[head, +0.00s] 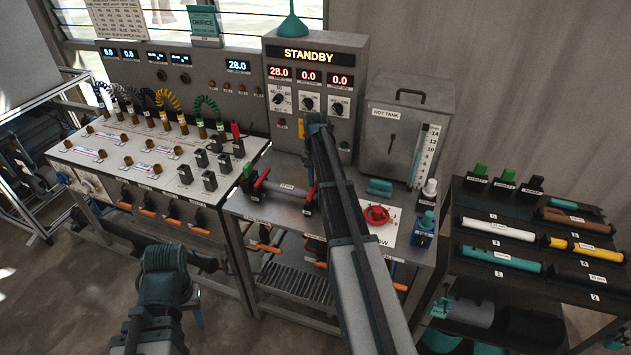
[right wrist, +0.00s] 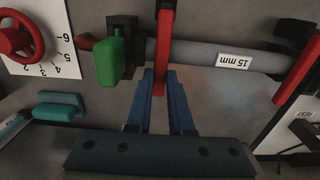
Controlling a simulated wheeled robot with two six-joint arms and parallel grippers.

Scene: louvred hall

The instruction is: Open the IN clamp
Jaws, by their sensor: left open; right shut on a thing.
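Two red clamp levers stand at the ends of a grey pipe on the middle bench, the left lever (head: 262,179) and the right lever (head: 308,192). Their labels are too small to read, so I cannot tell which is the IN clamp. In the right wrist view, my right gripper (right wrist: 162,78) is shut on a red lever (right wrist: 165,45), the one nearer the red handwheel. The grey pipe (right wrist: 195,54) has a 15 mm label. My left gripper (head: 205,288) is open and empty, low before the left bench.
A green block (right wrist: 108,60) sits beside the gripped lever. The red handwheel (head: 377,215) and hot tank (head: 405,140) are to the right. The STANDBY panel (head: 310,95) rises behind. A dark rack (head: 540,215) holding several pipes stands at far right.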

